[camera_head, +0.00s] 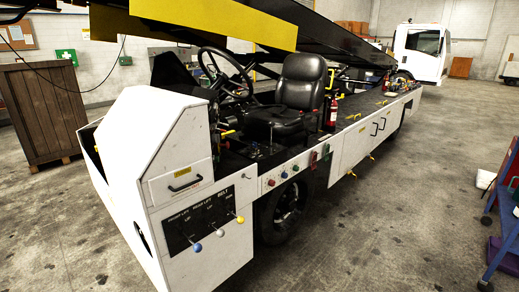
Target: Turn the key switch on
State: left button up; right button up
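The white belt loader (130,140) fills the middle of the head view. I cannot make out a key switch on it for certain. A narrow side panel (290,172) below the seat carries small knobs, including red ones. A black lever panel (200,222) at the near corner has levers with blue, white and yellow knobs. The steering wheel (226,72) and black seat (300,85) are above; the dashboard area is too small and dark to read. Neither of my grippers is in view.
A red fire extinguisher (331,112) stands beside the seat. A blue-framed cart (499,215) is at the right edge. A wooden crate (40,112) stands at the left. A white truck (420,52) is at the back. The concrete floor (390,220) right of the loader is clear.

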aim_at(254, 151)
jog(key=z, duration=0.8)
jog(key=i, duration=0.65)
jog(key=z, duration=0.9)
jog(key=i, duration=0.8)
jog(key=u, duration=0.6)
jog(key=i, duration=0.8)
jog(key=u, duration=0.75)
